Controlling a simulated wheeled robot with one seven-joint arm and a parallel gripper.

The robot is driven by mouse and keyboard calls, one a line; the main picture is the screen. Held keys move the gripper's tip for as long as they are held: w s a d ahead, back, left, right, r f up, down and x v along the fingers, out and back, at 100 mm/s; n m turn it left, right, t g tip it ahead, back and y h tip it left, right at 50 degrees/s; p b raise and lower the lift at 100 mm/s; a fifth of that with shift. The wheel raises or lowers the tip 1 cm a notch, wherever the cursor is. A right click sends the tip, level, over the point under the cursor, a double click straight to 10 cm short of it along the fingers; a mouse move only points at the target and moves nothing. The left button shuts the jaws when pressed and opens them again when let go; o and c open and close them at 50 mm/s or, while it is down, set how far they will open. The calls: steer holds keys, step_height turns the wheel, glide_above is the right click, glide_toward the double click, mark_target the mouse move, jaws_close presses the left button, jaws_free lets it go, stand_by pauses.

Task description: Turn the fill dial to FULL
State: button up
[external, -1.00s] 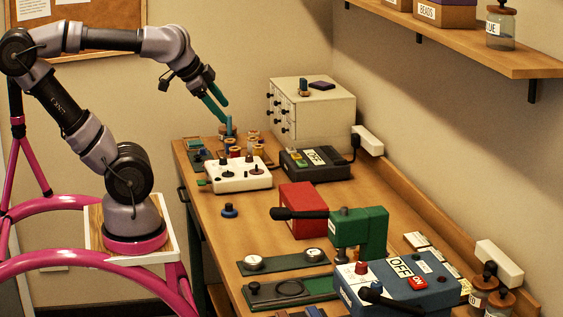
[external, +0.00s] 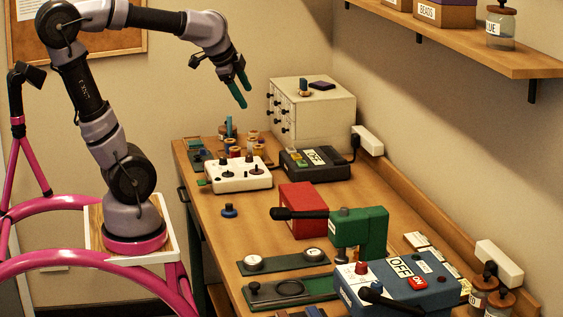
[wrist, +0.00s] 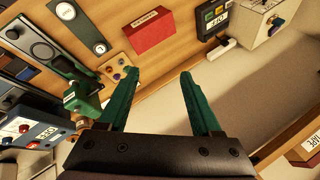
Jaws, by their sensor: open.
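A white control box (external: 245,177) with dark knobs stands on the far half of the table in the external view. I cannot read any FULL mark there, and cannot tell which knob is the fill dial. My gripper (external: 245,97) has two green fingers, is empty, and hangs in the air well above the table, above and apart from the white box. In the wrist view its fingers (wrist: 160,74) stand wide apart with nothing between them. A small tan panel (wrist: 112,66) with round knobs shows by the left fingertip in that view.
A white drawer unit (external: 312,120) stands at the far end, with a black device (external: 316,166) in front. A red box (external: 303,210), green lever press (external: 360,230) and blue switch box (external: 398,290) stand nearer. The shelf (external: 480,52) juts from the right wall.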

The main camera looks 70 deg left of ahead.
steer(key=w+a+f+m+g+y, duration=0.1)
steer(key=w+a+f+m+g, duration=0.15)
steer(key=w+a, duration=0.75)
steer(key=m+g, duration=0.5)
glide_above(223, 158)
steer(key=w+d, duration=0.2)
steer(key=d, duration=0.3)
step_height(223, 158, down, 25)
steer(key=shift+t+h, duration=0.25)
steer(key=shift+h, duration=0.05)
steer(key=x, duration=1.1)
steer(key=shift+s+a+r, duration=0.15)
steer(key=shift+a, duration=0.2)
jaws_close()
